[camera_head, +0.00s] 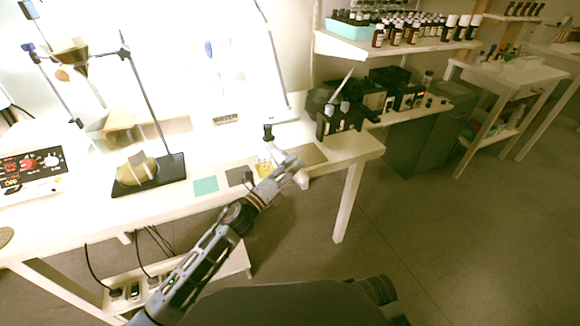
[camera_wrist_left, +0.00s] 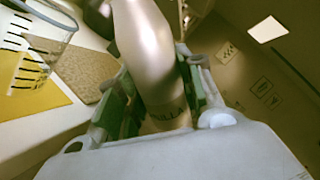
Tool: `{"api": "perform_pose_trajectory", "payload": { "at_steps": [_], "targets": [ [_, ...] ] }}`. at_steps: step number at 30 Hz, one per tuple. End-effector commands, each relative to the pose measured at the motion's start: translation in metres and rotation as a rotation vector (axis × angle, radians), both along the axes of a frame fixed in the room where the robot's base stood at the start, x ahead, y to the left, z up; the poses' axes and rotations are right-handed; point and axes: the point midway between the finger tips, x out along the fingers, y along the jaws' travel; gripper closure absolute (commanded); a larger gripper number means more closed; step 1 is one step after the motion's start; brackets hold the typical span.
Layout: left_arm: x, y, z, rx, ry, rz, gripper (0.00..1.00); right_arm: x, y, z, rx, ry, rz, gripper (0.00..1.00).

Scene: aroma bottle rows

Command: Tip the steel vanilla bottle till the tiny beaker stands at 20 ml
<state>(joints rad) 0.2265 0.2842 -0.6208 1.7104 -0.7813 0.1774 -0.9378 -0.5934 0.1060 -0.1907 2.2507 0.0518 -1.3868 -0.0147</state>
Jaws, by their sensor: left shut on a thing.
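The steel vanilla bottle (camera_wrist_left: 147,45) is in my left gripper (camera_head: 284,166), its smooth metal body between the green-grey fingers in the left wrist view. Dark lettering ending in "NILLA" shows low on it. The tiny beaker (camera_wrist_left: 33,52), clear with black graduation marks, stands by a yellow patch (camera_wrist_left: 30,92) at the left of that view, apart from the gripper. No liquid level can be read in it. In the head view my left gripper is at the table's front edge and partly hides the bottle and the beaker area.
A teal square (camera_head: 206,185) and a dark square (camera_head: 239,176) lie left of the gripper. A stand with a black base (camera_head: 148,175) is further left, beside a red-and-black panel (camera_head: 32,170). Dark equipment (camera_head: 340,118) stands at the table's right end. A shelf (camera_head: 400,46) holds bottle rows.

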Motion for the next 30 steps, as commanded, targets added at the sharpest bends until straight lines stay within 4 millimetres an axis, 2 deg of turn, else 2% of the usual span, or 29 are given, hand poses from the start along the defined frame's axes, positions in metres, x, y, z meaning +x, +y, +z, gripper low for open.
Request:
{"api": "perform_pose_trajectory", "payload": {
  "at_steps": [30],
  "targets": [
    [-0.0032,-0.004,0.0011,-0.178,0.141,0.0,0.93,-0.0005,0.0,-0.0002,0.0,0.001,0.001,0.39]
  ]
}}
